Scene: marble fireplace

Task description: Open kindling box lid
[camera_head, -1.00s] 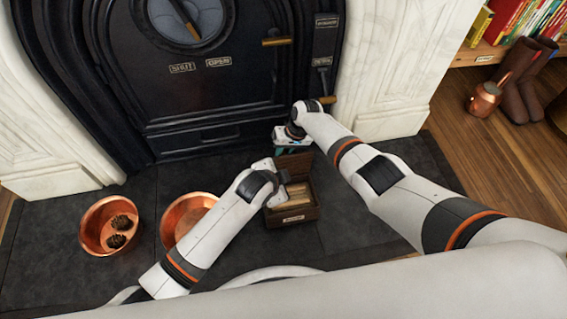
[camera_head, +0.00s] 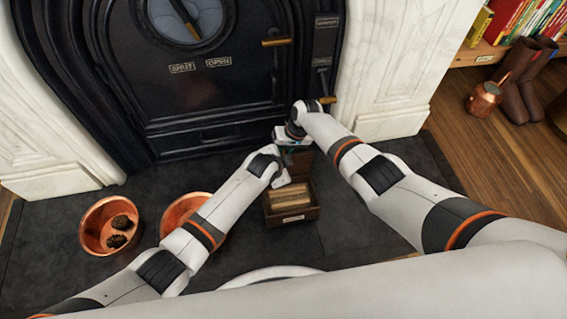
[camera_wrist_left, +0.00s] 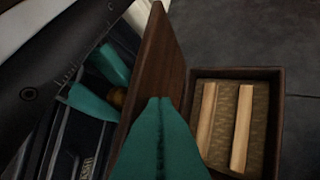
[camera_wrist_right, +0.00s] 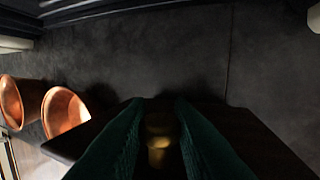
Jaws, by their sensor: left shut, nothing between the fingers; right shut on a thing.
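The wooden kindling box (camera_head: 318,205) stands on the dark hearth, with pale sticks (camera_wrist_left: 242,128) inside. Its brown lid (camera_head: 302,163) is raised to roughly upright at the back; it also shows in the left wrist view (camera_wrist_left: 158,65). My right gripper (camera_head: 290,142) is behind the lid. In the right wrist view its teal fingers (camera_wrist_right: 158,125) are shut on the brass knob (camera_wrist_right: 158,152) of the lid. My left gripper (camera_wrist_left: 160,102) is shut and empty, at the box side of the lid; whether it touches the lid I cannot tell.
Two copper bowls stand left of the box, one with pine cones (camera_head: 121,222), the other (camera_head: 183,209) partly behind my left arm. The black stove (camera_head: 215,105) is close behind the lid. A copper jug (camera_head: 484,99) and boots (camera_head: 520,80) are far right.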

